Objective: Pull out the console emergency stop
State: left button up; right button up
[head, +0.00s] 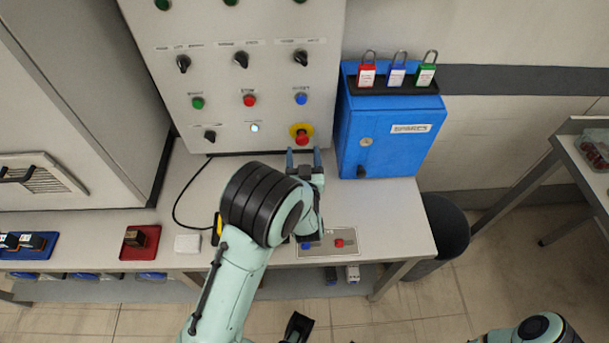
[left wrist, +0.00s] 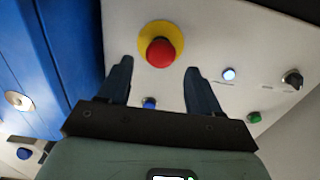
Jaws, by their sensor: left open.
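The console emergency stop is a red mushroom button (head: 302,138) on a yellow ring, low on the right of the grey panel. It also shows in the left wrist view (left wrist: 160,51), facing the camera at top centre. My left gripper (head: 304,153) is open and empty, its fingers pointing at the panel just below the button. In the left wrist view the two dark fingertips (left wrist: 158,68) stand apart on either side of the button's lower edge. I see no contact, and the exact gap in depth is unclear.
A blue cabinet (head: 385,140) with padlocks on top stands right of the panel. A blue button (head: 301,99) sits above the emergency stop, and a lit button (head: 255,128) to its left. Below, the bench (head: 395,215) carries a small button plate (head: 328,246) and a red tray (head: 150,235).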

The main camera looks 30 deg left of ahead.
pick_arm(q)
jog(key=v, duration=0.9)
jog(key=shift+s, duration=0.2)
dwell(0.3)
